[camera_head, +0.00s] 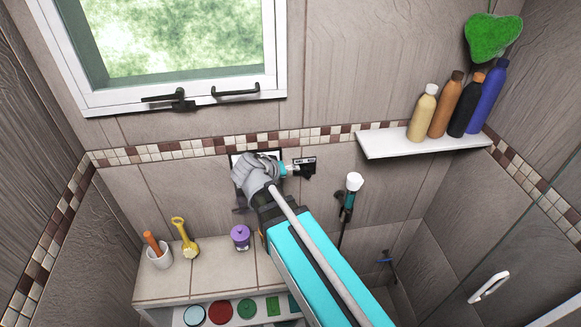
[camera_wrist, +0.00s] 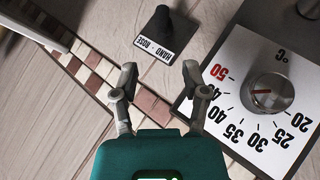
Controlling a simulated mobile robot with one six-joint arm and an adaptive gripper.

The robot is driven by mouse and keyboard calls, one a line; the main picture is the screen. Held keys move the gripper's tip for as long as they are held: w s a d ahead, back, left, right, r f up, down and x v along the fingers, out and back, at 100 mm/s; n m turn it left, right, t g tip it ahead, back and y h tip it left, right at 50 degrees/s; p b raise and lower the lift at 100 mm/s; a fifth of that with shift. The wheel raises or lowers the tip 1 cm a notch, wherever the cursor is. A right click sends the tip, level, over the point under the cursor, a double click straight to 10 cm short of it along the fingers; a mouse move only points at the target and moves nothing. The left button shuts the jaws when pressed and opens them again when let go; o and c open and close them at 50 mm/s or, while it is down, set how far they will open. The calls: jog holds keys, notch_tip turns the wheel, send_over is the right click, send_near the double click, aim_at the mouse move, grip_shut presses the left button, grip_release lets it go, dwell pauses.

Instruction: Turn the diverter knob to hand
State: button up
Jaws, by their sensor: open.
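The diverter knob (camera_wrist: 164,24) is a dark knob on a dark square plate in the wrist view, with a white label strip (camera_wrist: 154,49) lettered HAND and HOSE. My gripper (camera_wrist: 160,78) is open and empty, its two fingers apart and pointing toward the label strip, with the knob beyond the fingertips and untouched. In the head view the dark plate and its label (camera_head: 306,167) show on the wall just right of my gripper (camera_head: 290,170). Which mark the knob points to I cannot tell.
A round temperature dial (camera_wrist: 269,93) on a white numbered panel (camera_wrist: 225,72) is close right of the gripper in the wrist view.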

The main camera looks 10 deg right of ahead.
jog(key=shift+p+v, duration=1.4)
jog(key=shift+v, duration=1.2)
jog(key=shift+c, duration=0.2)
